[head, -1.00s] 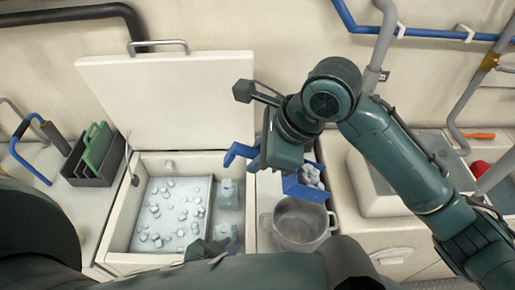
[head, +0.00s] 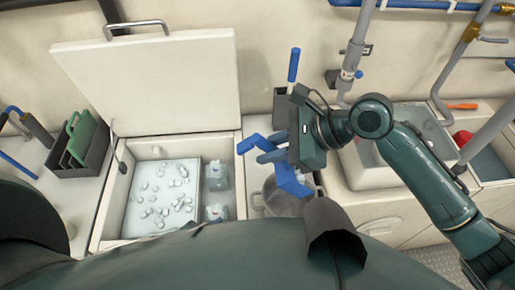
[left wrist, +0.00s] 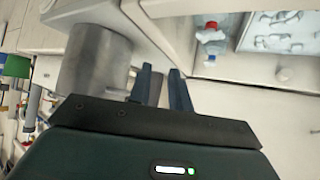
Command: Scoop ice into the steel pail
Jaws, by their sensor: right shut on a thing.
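My right gripper (head: 291,146) is shut on the blue ice scoop (head: 289,182), above the steel pail (head: 257,199). The scoop is tilted down toward the pail's mouth. The scoop and gripper hide much of the pail, so I cannot tell how much ice is in either. Loose ice (head: 164,192) lies in the left part of the open ice box (head: 110,206). In the left wrist view the pail (left wrist: 93,62) is left of my left gripper (left wrist: 161,70). Its fingers are apart with nothing between them.
The box lid (head: 155,85) stands open against the wall. Bottles (head: 217,176) sit in the box's right part. A dark caddy (head: 78,160) with a green item stands at left. A blue-handled tool (head: 293,66) stands behind my right gripper. Pipes run at upper right.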

